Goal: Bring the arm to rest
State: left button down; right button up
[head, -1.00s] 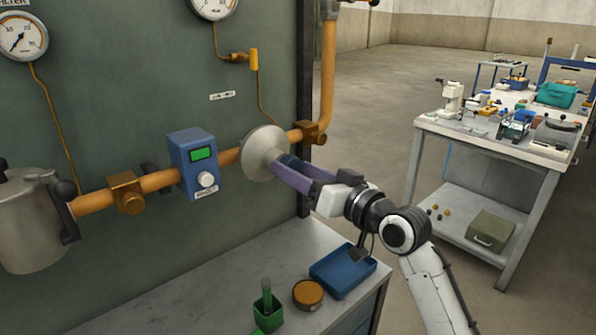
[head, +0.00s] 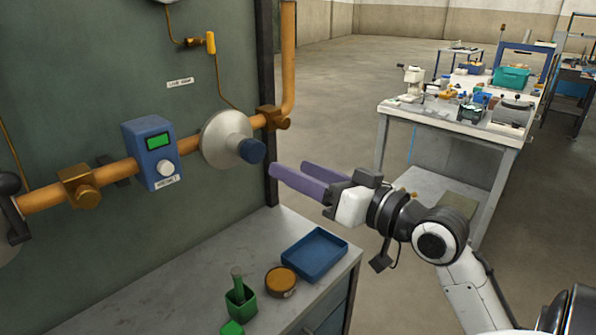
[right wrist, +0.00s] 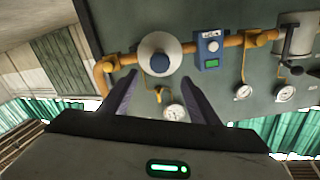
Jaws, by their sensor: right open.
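My right gripper (head: 300,182) is open and empty, with two purple fingers pointing left toward the panel. It is apart from the dark blue knob (head: 252,151), a short distance to the right of it in the head view. The knob sits at the middle of a pale round disc (head: 222,139) on the orange pipe (head: 110,172). In the right wrist view the gripper's fingers (right wrist: 155,95) are spread, with the blue knob (right wrist: 160,64) beyond and between them. My left gripper is not in view.
A blue box with a green display (head: 152,152) is on the pipe. Below, a grey bench (head: 190,285) holds a blue tray (head: 315,254), an orange tin (head: 281,281) and a green holder (head: 240,303). A cluttered white table (head: 440,122) stands behind my right arm. Open floor lies beyond.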

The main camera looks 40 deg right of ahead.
jog(key=s+a+f+n+g, duration=0.1)
jog(key=a+f+g, duration=0.2)
jog(key=f, duration=1.2)
jog(key=s+a+f+g, duration=0.1)
jog(key=a+f+g, duration=0.2)
jog(key=f, duration=1.1)
jog(key=s+a+f+n+g, duration=0.3)
jog(key=s+a+f, duration=1)
jog(key=f, duration=0.4)
jog(key=shift+s+a+f+n+y, duration=0.2)
jog(key=shift+a+f+n+y, duration=0.1)
jog(key=shift+a+n+y, duration=0.1)
jog(key=shift+d, duration=0.1)
